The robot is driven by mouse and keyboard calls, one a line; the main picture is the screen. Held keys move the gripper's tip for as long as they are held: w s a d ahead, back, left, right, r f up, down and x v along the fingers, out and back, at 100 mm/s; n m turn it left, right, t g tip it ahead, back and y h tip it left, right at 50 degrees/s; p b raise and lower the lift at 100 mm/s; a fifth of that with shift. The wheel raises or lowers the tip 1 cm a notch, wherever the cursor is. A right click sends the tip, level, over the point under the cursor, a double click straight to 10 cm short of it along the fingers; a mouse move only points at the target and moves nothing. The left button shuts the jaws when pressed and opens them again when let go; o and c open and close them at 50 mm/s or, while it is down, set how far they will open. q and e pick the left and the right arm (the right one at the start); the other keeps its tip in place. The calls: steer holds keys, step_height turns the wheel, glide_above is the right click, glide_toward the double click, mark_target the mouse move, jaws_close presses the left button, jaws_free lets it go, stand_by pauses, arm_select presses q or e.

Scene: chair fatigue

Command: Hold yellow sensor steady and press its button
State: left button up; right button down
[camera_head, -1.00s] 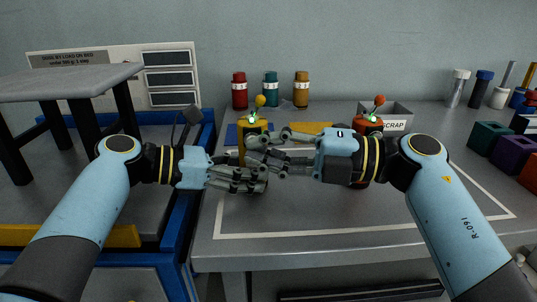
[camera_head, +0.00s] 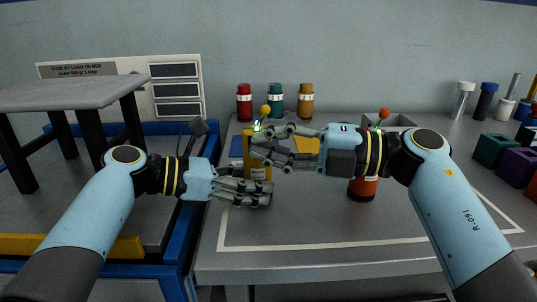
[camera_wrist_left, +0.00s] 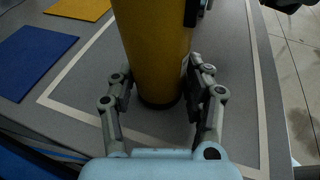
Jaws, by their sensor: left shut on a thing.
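The yellow sensor (camera_head: 257,173) is an upright cylinder with a green light and a yellow ball on a stalk at its top. It stands on the grey table. My left gripper (camera_head: 268,193) is shut around its lower body. In the left wrist view, the yellow cylinder (camera_wrist_left: 155,45) sits between the two fingers, its dark base near the table. My right gripper (camera_head: 256,145) is at the sensor's upper part, its fingers overlapping it from the right. I cannot tell whether they touch it or how far they are closed. The button is not clearly seen.
An orange-red sensor (camera_head: 361,188) stands under my right arm. Red, teal and amber bottles (camera_head: 276,103) line the back. A grey bin (camera_head: 403,121) is behind. Coloured blocks (camera_head: 517,160) lie right. A blue-framed station with a grey stool (camera_head: 70,93) is left. The table front is clear.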

arm_select(q)
steer(key=shift+c, duration=0.2)
arm_select(e)
step_height(320, 180, up, 8)
arm_select(q)
steer(key=o, duration=0.9)
steer(key=shift+o, duration=0.2)
steer(key=shift+a, duration=0.1)
